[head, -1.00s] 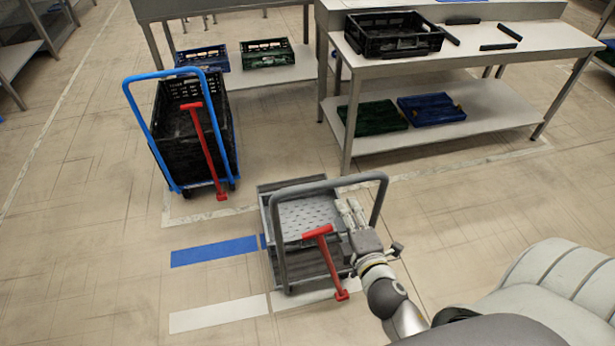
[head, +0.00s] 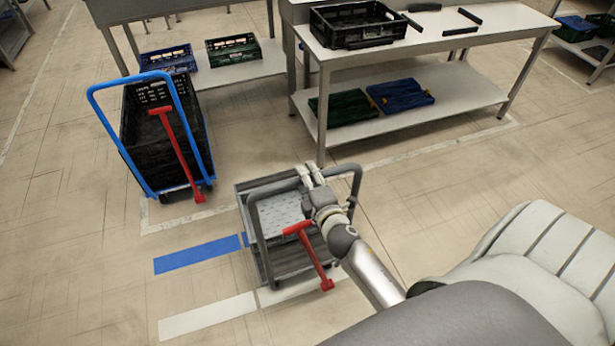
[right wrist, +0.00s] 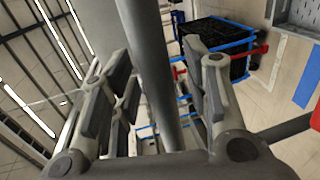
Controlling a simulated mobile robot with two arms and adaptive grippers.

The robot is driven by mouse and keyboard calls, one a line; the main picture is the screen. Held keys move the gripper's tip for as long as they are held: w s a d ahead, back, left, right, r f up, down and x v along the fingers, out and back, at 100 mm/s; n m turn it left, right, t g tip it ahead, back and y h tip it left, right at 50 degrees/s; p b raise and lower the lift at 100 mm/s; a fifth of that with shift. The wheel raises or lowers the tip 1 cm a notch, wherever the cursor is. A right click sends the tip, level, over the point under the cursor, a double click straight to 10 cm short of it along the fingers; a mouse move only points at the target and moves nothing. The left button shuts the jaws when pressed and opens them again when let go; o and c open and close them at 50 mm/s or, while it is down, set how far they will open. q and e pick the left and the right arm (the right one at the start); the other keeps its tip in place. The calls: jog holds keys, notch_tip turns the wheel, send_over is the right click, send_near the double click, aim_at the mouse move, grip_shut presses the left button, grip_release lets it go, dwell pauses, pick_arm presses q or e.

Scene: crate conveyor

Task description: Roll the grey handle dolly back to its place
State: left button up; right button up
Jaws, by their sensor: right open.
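The grey handle dolly (head: 268,252) stands on the floor in the head view, with a grey tray (head: 283,212) on it and a red T-shaped lever (head: 312,256) at its near side. My right gripper (head: 309,175) is at the top bar of its grey handle (head: 357,185). In the right wrist view the grey bar (right wrist: 145,50) runs between the spread fingers of my right gripper (right wrist: 158,98); the fingers are open around it. Whether a finger touches the bar is unclear. My left gripper is out of view.
A blue handle dolly (head: 92,112) with a black crate (head: 128,142) stands to the left. A blue strip (head: 197,254) and a white strip (head: 208,316) mark the floor. A workbench (head: 440,45) stands behind. The floor to the left and front is clear.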

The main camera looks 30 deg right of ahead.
jog(key=shift+w, duration=0.1)
jog(key=shift+c, duration=0.2)
grip_shut()
